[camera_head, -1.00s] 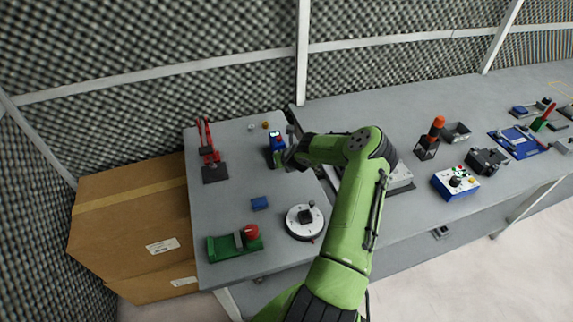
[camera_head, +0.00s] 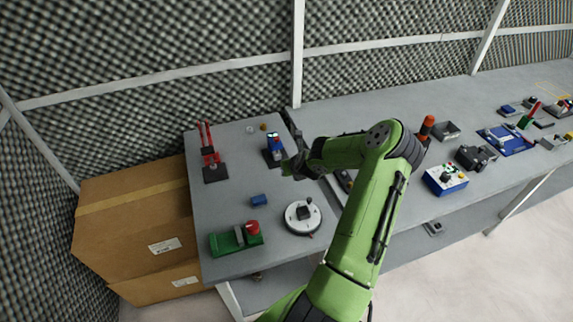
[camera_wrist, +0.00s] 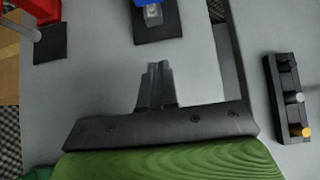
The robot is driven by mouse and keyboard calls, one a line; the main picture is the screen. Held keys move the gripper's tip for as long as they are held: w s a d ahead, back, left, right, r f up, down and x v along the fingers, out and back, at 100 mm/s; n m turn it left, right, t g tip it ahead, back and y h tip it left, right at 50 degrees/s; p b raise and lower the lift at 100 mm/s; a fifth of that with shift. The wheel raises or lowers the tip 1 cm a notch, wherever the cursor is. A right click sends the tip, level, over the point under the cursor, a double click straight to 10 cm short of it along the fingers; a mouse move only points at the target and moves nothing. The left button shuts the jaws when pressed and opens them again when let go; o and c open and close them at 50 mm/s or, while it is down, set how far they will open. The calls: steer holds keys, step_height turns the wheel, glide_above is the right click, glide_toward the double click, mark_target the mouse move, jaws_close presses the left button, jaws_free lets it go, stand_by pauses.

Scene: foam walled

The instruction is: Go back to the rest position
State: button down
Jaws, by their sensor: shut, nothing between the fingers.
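My gripper (camera_wrist: 157,88) is shut and empty, its fingers together above the grey table (camera_head: 225,218). In the head view my gripper (camera_head: 287,169) hangs over the table's right part, in front of a blue device (camera_head: 274,146) on a black base. The wrist view shows the lower part of that device and its black base (camera_wrist: 158,24) ahead of the fingertips, with a gap between. My green arm reaches up from the bottom of the head view and bends left.
A red fixture (camera_head: 209,150), a small blue block (camera_head: 259,200), a round white dial (camera_head: 303,214) and a green fixture (camera_head: 228,241) stand on the table. A black strip with several knobs (camera_wrist: 289,98) lies right of my gripper. Cardboard boxes (camera_head: 135,220) stand left.

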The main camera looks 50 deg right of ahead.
steer(key=shift+v, duration=1.3)
steer(key=shift+a, duration=0.1)
